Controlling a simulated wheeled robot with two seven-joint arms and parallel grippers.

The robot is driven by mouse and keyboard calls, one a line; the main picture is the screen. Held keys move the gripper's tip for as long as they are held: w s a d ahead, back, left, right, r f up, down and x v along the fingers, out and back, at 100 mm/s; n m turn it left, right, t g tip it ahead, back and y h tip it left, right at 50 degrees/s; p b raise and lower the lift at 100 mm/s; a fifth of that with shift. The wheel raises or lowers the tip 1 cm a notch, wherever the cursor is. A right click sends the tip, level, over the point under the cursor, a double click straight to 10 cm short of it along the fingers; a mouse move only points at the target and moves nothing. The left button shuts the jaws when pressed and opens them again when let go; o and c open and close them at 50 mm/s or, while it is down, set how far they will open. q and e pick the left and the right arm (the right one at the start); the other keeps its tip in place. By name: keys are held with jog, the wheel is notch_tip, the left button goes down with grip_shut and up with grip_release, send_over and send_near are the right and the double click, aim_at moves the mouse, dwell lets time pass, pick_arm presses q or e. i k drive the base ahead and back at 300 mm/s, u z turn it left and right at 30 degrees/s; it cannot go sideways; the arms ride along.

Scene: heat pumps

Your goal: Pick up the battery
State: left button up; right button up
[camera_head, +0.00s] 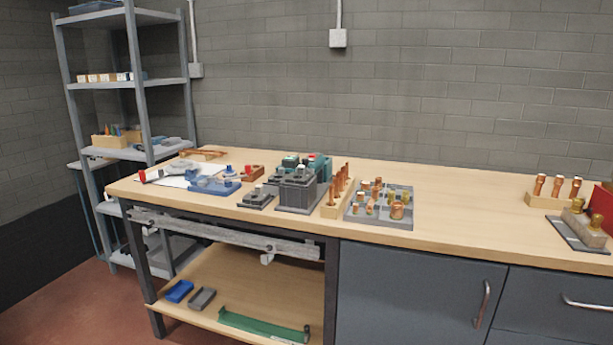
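No thing here can be told as the battery with certainty. A dark grey block with small posts on top (297,190) stands upright on the workbench, left of the middle, and looks most like a battery. A teal-green unit (322,165) stands close behind it and is partly hidden. On the lower shelf lie a small blue box (179,291) and a small grey box (202,299), side by side; what they are is too small to tell. Neither of my grippers shows in this view.
The wooden workbench (470,196) is clear between a grey tray of copper fittings (382,222) and a wooden rack at right (541,201). A copper-rod holder (330,211) stands close beside the dark block. Blue parts (213,187) lie left. A green tray (262,328) lies below.

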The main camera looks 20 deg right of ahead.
aim_at(291, 162)
jog(key=z, duration=0.9)
jog(key=i, duration=1.15)
jog(key=u, duration=0.4)
